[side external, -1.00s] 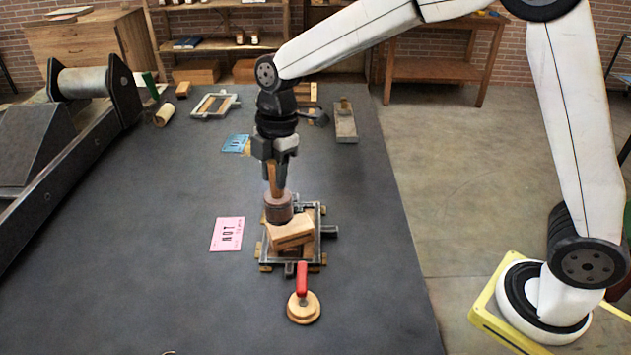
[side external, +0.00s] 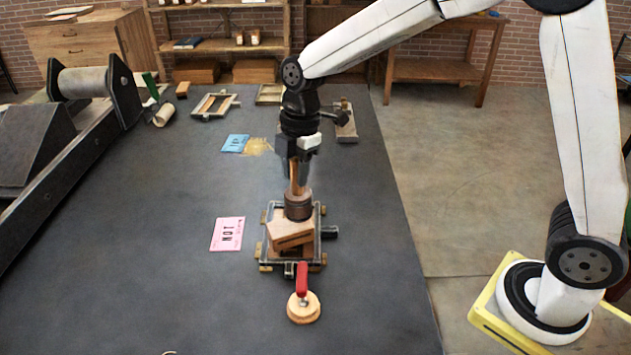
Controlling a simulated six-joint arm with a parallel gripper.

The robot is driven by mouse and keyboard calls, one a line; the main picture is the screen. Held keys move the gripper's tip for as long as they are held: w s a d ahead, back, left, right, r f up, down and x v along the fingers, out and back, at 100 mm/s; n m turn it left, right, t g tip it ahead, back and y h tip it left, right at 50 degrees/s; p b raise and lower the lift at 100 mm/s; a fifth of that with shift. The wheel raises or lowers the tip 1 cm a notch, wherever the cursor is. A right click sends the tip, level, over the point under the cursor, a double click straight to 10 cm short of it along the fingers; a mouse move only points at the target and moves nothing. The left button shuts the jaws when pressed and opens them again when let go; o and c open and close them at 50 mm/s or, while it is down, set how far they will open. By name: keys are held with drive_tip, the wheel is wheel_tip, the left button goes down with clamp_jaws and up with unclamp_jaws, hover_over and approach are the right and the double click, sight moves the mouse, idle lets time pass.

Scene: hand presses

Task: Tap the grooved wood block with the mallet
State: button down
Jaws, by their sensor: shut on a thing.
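My gripper (side external: 298,158) is shut on the wooden handle of the mallet (side external: 298,206) and holds it upright, head down. The mallet's dark brown head is at the back edge of the wood block (side external: 290,236). Whether the head touches the block or is just above or behind it, I cannot tell. The block sits tilted within a grey metal frame (side external: 318,225) with small wooden pieces at its corners. The block has a dark line along its front side; other grooves are too small to make out.
A round wooden piece with a red handle (side external: 302,282) lies in front of the frame. A pink printed card (side external: 228,233) lies to the left, a blue card (side external: 235,143) farther back. A large roller press (side external: 85,90) stands at the left. The table's right edge is close to the frame.

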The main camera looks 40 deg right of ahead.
drive_tip(key=shift+f, duration=0.1)
idle(0.4)
drive_tip(key=shift+f, duration=1.1)
drive_tip(key=shift+r, duration=0.1)
drive_tip(key=shift+r, duration=1.45)
drive_tip(key=shift+r, duration=0.1)
drive_tip(key=shift+r, duration=1.4)
drive_tip(key=shift+d, duration=0.1)
